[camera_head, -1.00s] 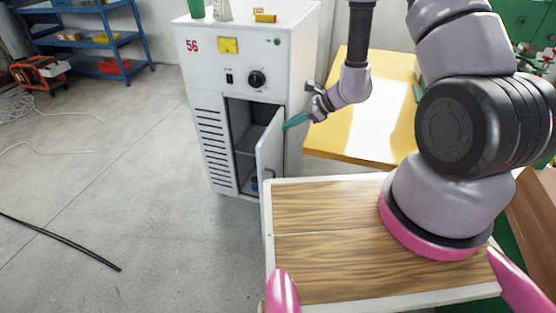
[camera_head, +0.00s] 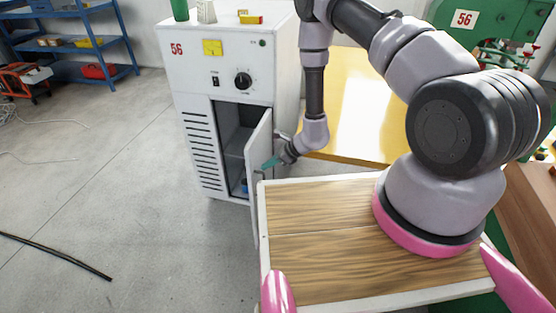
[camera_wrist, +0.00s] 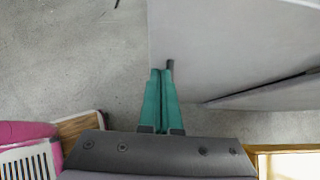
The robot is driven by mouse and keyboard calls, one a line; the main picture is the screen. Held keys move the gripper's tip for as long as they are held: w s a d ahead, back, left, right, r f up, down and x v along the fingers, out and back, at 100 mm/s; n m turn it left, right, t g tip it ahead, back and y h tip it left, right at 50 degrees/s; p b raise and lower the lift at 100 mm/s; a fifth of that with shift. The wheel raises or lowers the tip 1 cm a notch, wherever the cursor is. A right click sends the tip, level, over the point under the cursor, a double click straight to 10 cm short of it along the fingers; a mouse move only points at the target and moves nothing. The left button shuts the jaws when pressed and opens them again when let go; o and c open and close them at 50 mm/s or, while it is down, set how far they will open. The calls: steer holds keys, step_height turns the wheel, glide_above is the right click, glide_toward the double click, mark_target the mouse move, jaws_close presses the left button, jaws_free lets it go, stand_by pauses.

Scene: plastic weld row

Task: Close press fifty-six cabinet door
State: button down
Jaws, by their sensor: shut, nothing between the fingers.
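The white cabinet (camera_head: 190,82) marked 56 stands left of centre in the head view. Its lower door (camera_head: 261,137) is swung open on the right side, showing a dark interior (camera_head: 233,130) with a shelf. My gripper (camera_head: 265,166) has teal fingers, shut and empty, at the outer right side of the door near its handle. In the wrist view the fingertips (camera_wrist: 161,72) overlap the edge of a pale panel that looks like the door (camera_wrist: 215,50), beside a small dark handle (camera_wrist: 170,65). I cannot tell whether they touch.
A yellow-topped table (camera_head: 350,100) stands right of the cabinet. A green machine (camera_head: 430,20) is at the upper right, a blue shelf (camera_head: 70,45) at the back left. A black cable (camera_head: 55,255) lies on the floor. The floor left of the cabinet is mostly clear.

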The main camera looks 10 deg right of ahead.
mark_target(252, 166)
steer(key=shift+w+a+r, duration=0.1)
steer(key=shift+w+a, duration=0.2)
steer(key=shift+a, duration=0.45)
steer(key=shift+w+a+r, duration=0.1)
steer(key=shift+w+a, duration=0.2)
steer(key=shift+a, duration=0.4)
steer(key=shift+a, duration=0.15)
